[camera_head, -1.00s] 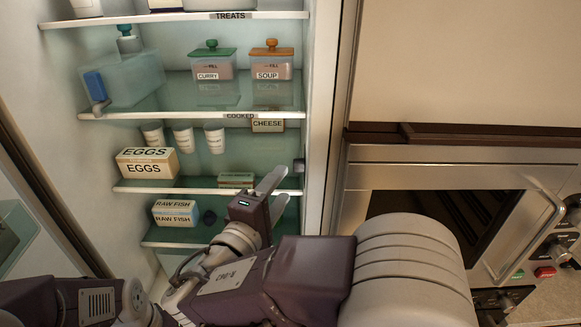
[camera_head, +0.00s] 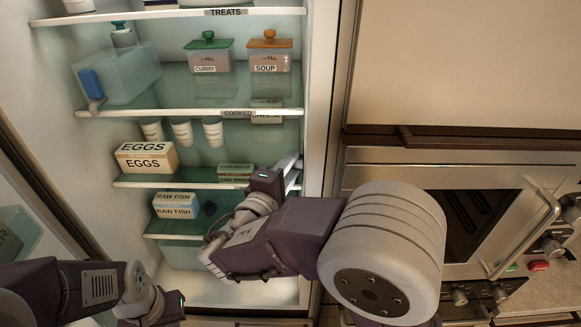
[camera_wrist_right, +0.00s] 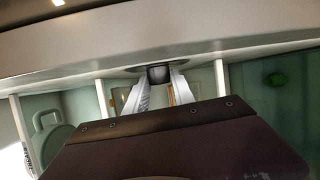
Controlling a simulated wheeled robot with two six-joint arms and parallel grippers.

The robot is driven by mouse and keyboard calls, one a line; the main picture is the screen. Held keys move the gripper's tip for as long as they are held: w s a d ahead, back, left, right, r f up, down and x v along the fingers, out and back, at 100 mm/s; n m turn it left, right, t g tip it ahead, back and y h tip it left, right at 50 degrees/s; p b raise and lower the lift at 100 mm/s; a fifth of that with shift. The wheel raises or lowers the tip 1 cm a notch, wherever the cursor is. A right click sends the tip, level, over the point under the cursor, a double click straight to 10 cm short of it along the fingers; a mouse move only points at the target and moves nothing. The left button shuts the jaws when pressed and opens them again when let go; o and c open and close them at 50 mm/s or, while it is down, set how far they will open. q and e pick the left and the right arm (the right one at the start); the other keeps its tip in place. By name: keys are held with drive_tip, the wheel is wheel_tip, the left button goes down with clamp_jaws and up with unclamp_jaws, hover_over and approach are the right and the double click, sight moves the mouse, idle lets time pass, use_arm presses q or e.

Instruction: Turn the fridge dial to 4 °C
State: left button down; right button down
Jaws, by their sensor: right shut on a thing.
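The fridge dial (camera_wrist_right: 159,74) is a small dark knob on the fridge's side wall, seen in the right wrist view. My right gripper (camera_wrist_right: 160,80) is shut on it, with one pale finger on each side. In the head view my right gripper (camera_head: 293,163) reaches to the fridge's right inner wall near the egg shelf, and its fingers hide most of the dial there. No scale or number on the dial is readable. My left gripper's body (camera_head: 165,309) shows at the bottom left of the head view; its fingers are not visible.
The open fridge's shelves hold an eggs box (camera_head: 147,158), a raw fish box (camera_head: 175,205), a curry container (camera_head: 209,57), a soup container (camera_head: 269,56) and a water dispenser (camera_head: 118,72). An oven (camera_head: 400,160) stands right of the fridge.

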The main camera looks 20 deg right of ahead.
drive_tip(key=shift+r+g+y, duration=0.1)
drive_tip(key=shift+g+y, duration=0.3)
drive_tip(key=shift+g, duration=0.1)
drive_tip(key=c, duration=1.1)
unclamp_jaws()
drive_tip(key=shift+o, duration=0.2)
drive_tip(key=shift+s, duration=0.1)
drive_tip(key=b+v, duration=0.3)
drive_tip(key=v, duration=0.6)
